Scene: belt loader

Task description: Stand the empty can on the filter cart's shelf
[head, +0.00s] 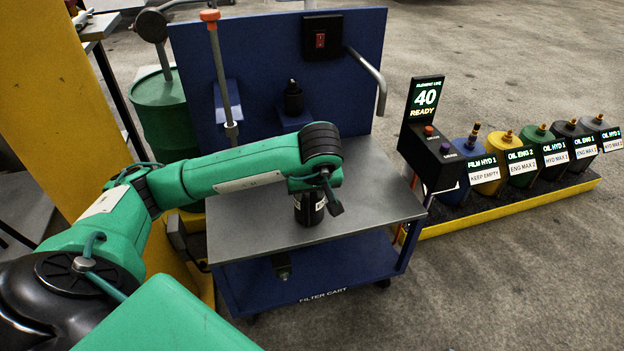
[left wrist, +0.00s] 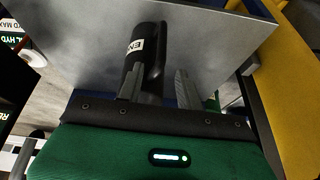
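A dark can (head: 309,208) with a white label stands upright on the grey shelf (head: 375,205) of the blue filter cart. It also shows in the left wrist view (left wrist: 134,65), with a dark handle on its side. My left gripper (head: 326,197) is right at the can, and my wrist hides the can's top in the head view. In the left wrist view the gripper's fingers (left wrist: 158,88) are apart. The handle lies between them, with a gap before the right finger. My right gripper is not in view.
A blue back panel (head: 265,60) with a red switch rises behind the shelf. A dark fitting (head: 293,98) sits on it. A green drum (head: 170,115) stands left.

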